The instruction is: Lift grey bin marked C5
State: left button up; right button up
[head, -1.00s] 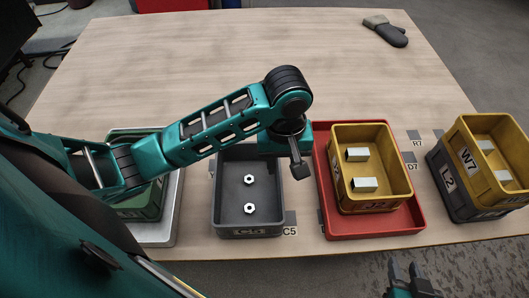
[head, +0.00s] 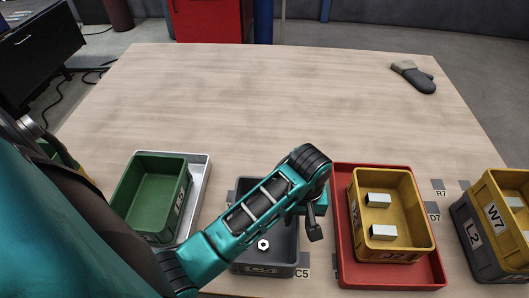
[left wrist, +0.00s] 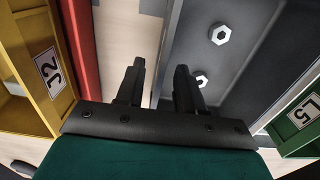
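The grey bin marked C5 (head: 262,269) stands near the table's front edge. A hex nut (head: 263,245) shows inside it in the head view, and the left wrist view shows two nuts (left wrist: 220,34) in the bin. My left arm covers much of the bin in the head view. My left gripper (head: 315,229) is at the bin's right wall. In the left wrist view, its fingers (left wrist: 160,75) are apart, with the rim of the grey bin (left wrist: 168,50) between or just beyond them. I cannot tell whether they touch it. My right gripper is out of view.
On the right, a yellow bin (head: 423,243) with two metal blocks stands in a red tray (head: 345,265), close to my left gripper. On the left, a green bin (head: 140,200) sits in a pale tray (head: 201,190). A grey bin L2 (head: 475,240) is at far right.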

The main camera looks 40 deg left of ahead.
pick_arm(q)
notch_tip(320, 180, down, 5)
jog(key=shift+r, duration=0.1)
grip_shut()
dwell(0.4)
jog(key=shift+r, duration=0.1)
